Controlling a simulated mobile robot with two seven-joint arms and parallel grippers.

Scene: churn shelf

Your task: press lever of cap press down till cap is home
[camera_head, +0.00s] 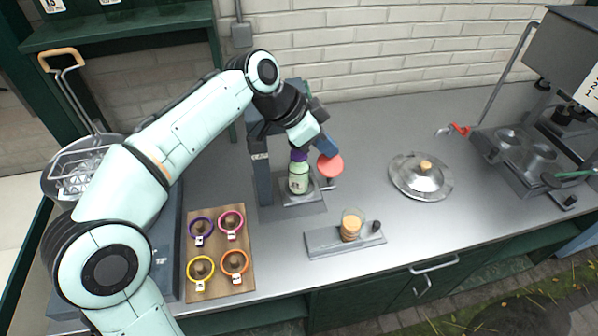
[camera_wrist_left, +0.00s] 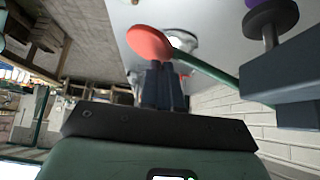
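The cap press (camera_head: 262,178) stands on the steel counter, with a pale green bottle (camera_head: 299,182) upright on its base. A purple cap (camera_head: 299,155) shows at the bottle's top under the press head; whether it is fully seated I cannot tell. The lever's red round end (camera_head: 330,166) sticks out to the right of the bottle. In the left wrist view the red end (camera_wrist_left: 150,42) and green lever rod (camera_wrist_left: 208,68) lie just past my fingertips. My left gripper (camera_head: 328,148) has its fingers together, at the lever beside the red end; contact is unclear. My right gripper is out of view.
A board with several coloured rings (camera_head: 245,275) lies front left. A grey tray with a small jar (camera_head: 320,240) is in front of the press. A domed metal lid (camera_head: 408,185) sits right, with a machine (camera_head: 565,60) beyond. A wire basket (camera_head: 75,165) is left.

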